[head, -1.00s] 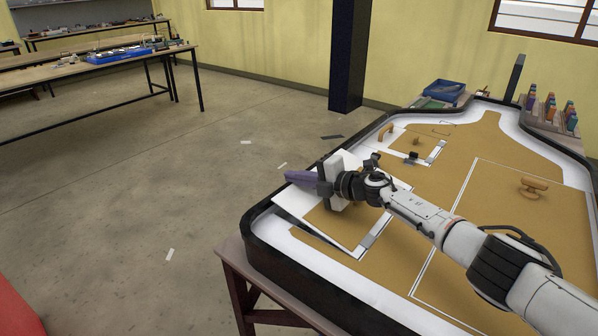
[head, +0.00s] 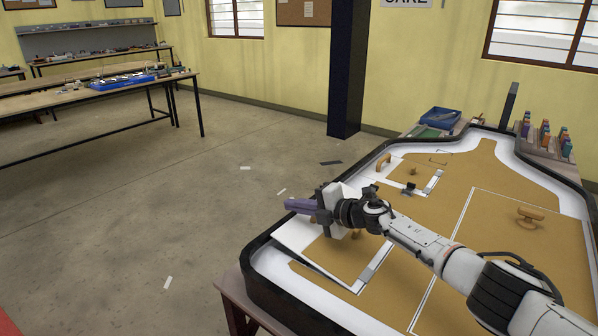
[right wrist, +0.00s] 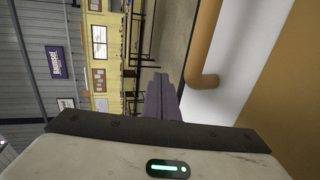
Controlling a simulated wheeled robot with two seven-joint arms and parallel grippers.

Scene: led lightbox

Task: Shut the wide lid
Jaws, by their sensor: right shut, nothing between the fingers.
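The wide lid (head: 337,257), a tan panel with a white border, is tilted slightly open, its left and front edges a little above the lightbox (head: 262,262). A thin gap shows below its front edge. My right gripper (head: 290,205) is over the lid's far left part, its shut purple fingers pointing left past the edge. They hold nothing. A tan handle (right wrist: 203,62) on a white-edged panel shows beside the fingers in the right wrist view. The lid's far part is hidden behind my gripper. My left gripper is not in view.
A smaller panel with a curved handle (head: 384,162) lies behind the wide lid. A large panel with a knob (head: 530,212) is at the right. A blue bin (head: 440,116) and coloured blocks (head: 545,133) stand at the back. Open floor lies left.

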